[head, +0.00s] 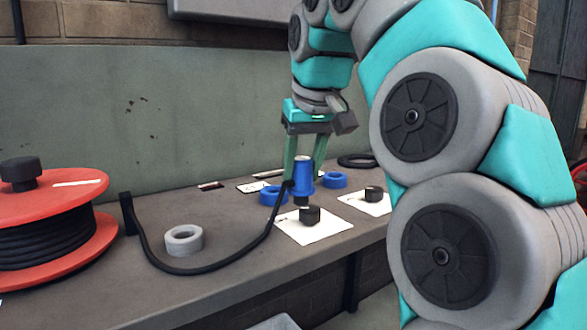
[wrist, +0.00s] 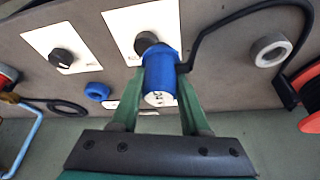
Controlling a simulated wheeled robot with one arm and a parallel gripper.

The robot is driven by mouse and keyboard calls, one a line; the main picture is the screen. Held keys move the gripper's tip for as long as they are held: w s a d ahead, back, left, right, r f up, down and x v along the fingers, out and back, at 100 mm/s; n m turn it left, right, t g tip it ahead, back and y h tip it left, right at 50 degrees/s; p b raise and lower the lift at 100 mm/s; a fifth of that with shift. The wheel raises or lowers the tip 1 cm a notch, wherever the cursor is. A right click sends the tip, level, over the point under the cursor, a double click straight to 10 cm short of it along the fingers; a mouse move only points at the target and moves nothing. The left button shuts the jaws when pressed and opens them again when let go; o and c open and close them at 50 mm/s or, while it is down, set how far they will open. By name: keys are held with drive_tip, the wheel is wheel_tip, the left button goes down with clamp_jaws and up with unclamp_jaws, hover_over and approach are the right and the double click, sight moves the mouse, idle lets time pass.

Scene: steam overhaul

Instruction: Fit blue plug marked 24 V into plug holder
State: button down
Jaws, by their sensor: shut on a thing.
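My gripper (head: 305,172) is shut on the blue plug (head: 303,185), which stands roughly upright above the workbench, dark end down. In the wrist view, my gripper's fingers (wrist: 158,92) sit on both sides of the blue plug (wrist: 160,70). White lettering shows on the plug's end, but I cannot read it surely. A black cable (head: 215,268) runs from the plug across the bench to the left. The plug's lower end is close to a black knob (head: 310,214) on a white plate (head: 322,233); I cannot tell whether they touch. I cannot surely identify the plug holder.
A second white plate (head: 355,203) with a black knob (head: 373,193) lies to the right. Blue rings (head: 270,196) (head: 334,180) lie near the plug. A grey ring (head: 184,240) and a red cable reel (head: 50,215) are to the left. A wall stands behind the bench.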

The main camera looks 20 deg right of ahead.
drive_tip(key=shift+s+d, duration=0.1)
drive_tip(key=shift+s, duration=0.6)
drive_tip(key=shift+r+p, duration=0.6)
drive_tip(key=shift+r, duration=0.05)
drive_tip(key=shift+f, duration=0.1)
drive_tip(key=shift+a, duration=0.3)
drive_tip(key=a, duration=1.1)
drive_tip(key=shift+w+a, duration=0.2)
drive_tip(key=shift+w, duration=0.05)
